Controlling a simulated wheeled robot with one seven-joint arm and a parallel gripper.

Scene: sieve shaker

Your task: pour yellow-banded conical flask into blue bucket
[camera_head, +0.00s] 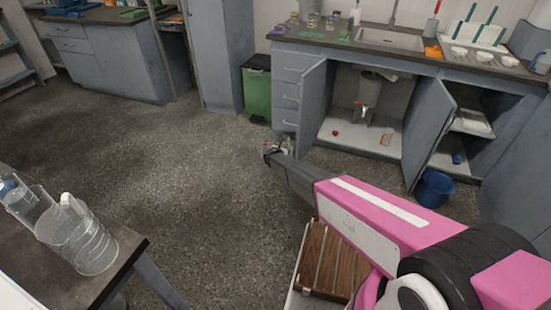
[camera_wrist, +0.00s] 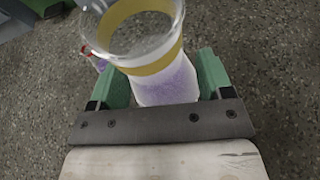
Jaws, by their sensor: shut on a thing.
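The yellow-banded conical flask (camera_wrist: 165,88) is clear glass with a wide yellow band and pale purple contents. It sits between the two green fingers of my gripper (camera_wrist: 160,78), which is shut on it. Its open rim shows at the top of the wrist view. In the head view my gripper (camera_head: 275,154) is small, out over open floor, and flask details there are too small to tell. The blue bucket (camera_head: 434,188) stands on the floor at the right, by the open sink cabinet, well apart from my gripper. Its inside is mostly hidden.
Two open cabinet doors (camera_head: 430,130) jut out beside the bucket under the sink counter (camera_head: 370,45). A green bin (camera_head: 257,95) stands left of the cabinet. A table with a large clear bottle (camera_head: 80,240) is at the near left. The middle floor is clear.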

